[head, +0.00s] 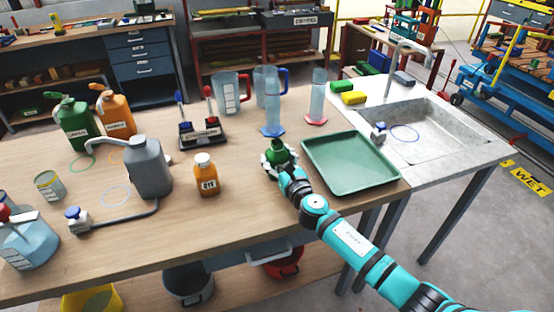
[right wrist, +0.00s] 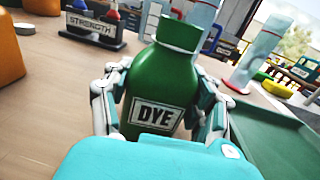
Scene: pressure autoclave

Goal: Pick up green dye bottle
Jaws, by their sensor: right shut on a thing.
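The green dye bottle (head: 279,150) stands on the wooden bench, just left of the green tray, in the head view. In the right wrist view the bottle (right wrist: 160,85) is upright between the fingers, with its DYE label facing the camera. My right gripper (head: 278,162) is shut on the bottle, with fingers on both sides of its body. Its fingers also show in the right wrist view (right wrist: 160,105). Whether the bottle touches the bench is hidden by the gripper. My left gripper is not in view.
The green tray (head: 349,163) lies right of the bottle, beside the sink (head: 420,131). An orange dye bottle (head: 206,176) stands to the left. A grey can (head: 149,166) is farther left. Bare bench lies in front.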

